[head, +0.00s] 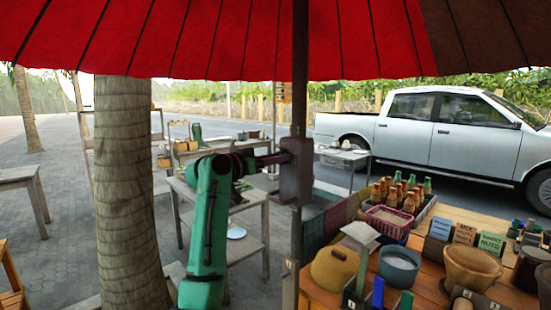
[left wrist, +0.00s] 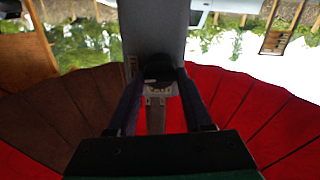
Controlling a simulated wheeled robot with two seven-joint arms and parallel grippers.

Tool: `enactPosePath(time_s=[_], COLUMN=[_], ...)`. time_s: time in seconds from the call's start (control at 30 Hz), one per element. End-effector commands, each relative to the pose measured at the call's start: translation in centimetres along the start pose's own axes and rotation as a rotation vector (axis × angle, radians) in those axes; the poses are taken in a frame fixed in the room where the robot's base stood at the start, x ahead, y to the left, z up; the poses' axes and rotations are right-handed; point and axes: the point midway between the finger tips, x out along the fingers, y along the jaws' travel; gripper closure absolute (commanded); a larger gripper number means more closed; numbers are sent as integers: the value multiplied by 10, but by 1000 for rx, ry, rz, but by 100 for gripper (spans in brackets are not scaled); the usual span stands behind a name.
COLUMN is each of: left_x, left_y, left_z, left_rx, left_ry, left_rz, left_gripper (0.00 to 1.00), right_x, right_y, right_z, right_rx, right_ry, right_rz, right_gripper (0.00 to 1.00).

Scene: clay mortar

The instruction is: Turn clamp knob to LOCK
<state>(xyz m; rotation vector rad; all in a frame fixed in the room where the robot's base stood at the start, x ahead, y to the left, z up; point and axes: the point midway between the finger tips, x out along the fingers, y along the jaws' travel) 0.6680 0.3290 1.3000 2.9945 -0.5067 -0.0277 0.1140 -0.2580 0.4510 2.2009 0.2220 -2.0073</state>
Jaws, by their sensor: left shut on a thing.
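The umbrella pole (head: 299,90) carries a dark box-shaped clamp (head: 296,175) at mid-height. My left gripper (head: 274,158) reaches the clamp from the left, its fingertips against the clamp's side. In the left wrist view, which is upside down, the grey clamp body (left wrist: 152,28) fills the top middle. A dark knob (left wrist: 158,68) sits between the two fingers, and the left gripper (left wrist: 160,80) is shut on it. A small pale plate (left wrist: 159,89) with marks lies beside the knob; I cannot read them. The knob is not distinguishable in the head view. My right gripper is not in view.
A red umbrella canopy (head: 220,40) hangs overhead. A tree trunk (head: 125,190) stands left of my arm. A wooden table (head: 420,270) at lower right holds bowls, a mortar and signs. A basket (head: 388,222) and bottles stand behind. A white pickup (head: 450,135) is parked beyond.

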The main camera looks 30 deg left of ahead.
Motion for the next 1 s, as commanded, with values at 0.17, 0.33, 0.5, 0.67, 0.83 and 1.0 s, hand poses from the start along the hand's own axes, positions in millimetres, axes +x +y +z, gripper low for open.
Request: enactPosePath(time_s=[0.17,0.33,0.5,0.67,0.83,1.0], left_x=[0,0,0,0,0,0], left_y=[-1,-1,-1,-2,-2,-3], left_z=[-2,-2,-2,-2,-2,-2], left_rx=[-126,-281,-443,-596,-758,-919], left_ry=[1,0,1,1,0,1], left_rz=[-1,0,1,1,1,0], left_gripper=[100,100,100,100,100,100], right_x=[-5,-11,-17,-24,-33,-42], right_y=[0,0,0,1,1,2], right_z=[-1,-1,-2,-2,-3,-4], right_rx=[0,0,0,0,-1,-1], right_ry=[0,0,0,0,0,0], right_rz=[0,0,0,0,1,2], right_gripper=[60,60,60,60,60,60])
